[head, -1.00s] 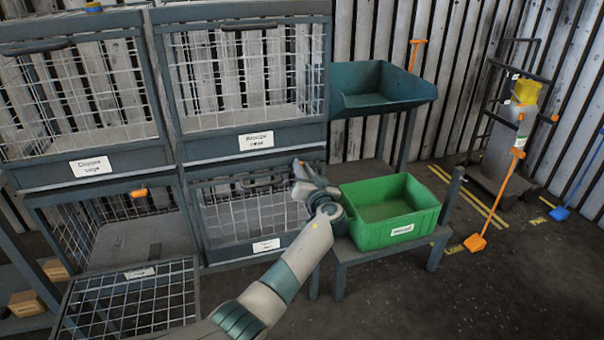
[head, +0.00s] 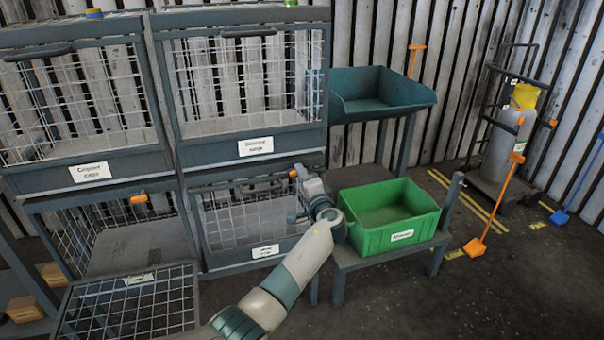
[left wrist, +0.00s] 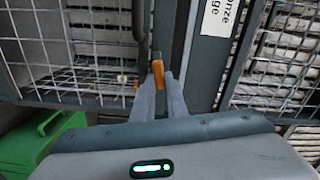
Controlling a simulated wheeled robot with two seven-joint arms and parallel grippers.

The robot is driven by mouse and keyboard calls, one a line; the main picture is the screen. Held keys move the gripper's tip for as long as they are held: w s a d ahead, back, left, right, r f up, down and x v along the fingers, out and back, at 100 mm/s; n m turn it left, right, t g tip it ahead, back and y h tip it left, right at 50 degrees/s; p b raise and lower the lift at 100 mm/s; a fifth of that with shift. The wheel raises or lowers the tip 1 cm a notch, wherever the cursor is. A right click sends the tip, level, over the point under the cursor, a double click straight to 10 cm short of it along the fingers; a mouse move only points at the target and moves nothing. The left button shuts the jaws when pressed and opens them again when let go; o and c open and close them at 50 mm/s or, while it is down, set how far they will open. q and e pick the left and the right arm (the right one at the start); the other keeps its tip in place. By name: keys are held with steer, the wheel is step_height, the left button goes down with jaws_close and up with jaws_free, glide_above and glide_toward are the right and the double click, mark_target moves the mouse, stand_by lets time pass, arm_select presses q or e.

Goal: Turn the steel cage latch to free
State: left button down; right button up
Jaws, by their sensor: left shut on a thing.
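The lower right cage (head: 250,222), with a wire mesh door and a label (head: 265,251) too small to read, stands below the bronze cage; its door looks shut. A small orange latch (head: 293,173) is at this cage's upper right corner. My left gripper (head: 298,178) is at that corner. In the left wrist view the orange latch (left wrist: 158,74) sits between the two fingertips of my left gripper (left wrist: 159,86), which is shut on it. The fingers hide part of the latch. My right gripper is not in view.
The copper cage (head: 92,174) and bronze cage (head: 258,146) are above. The lower left cage's mesh door (head: 130,300) is folded down, projecting forward. A green bin (head: 372,241) on a low stand is close right of my left arm. A teal bin (head: 385,105) is behind.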

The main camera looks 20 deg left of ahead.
arm_select(q)
steer(key=shift+m+p, duration=0.4)
steer(key=shift+m, duration=1)
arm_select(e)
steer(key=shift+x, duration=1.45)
arm_select(q)
steer(key=shift+f, duration=0.1)
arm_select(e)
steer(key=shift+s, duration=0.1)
arm_select(q)
steer(key=c, duration=1.8)
jaws_free()
steer(key=shift+o, duration=0.2)
steer(key=shift+d, duration=0.1)
steer(key=v, duration=1.7)
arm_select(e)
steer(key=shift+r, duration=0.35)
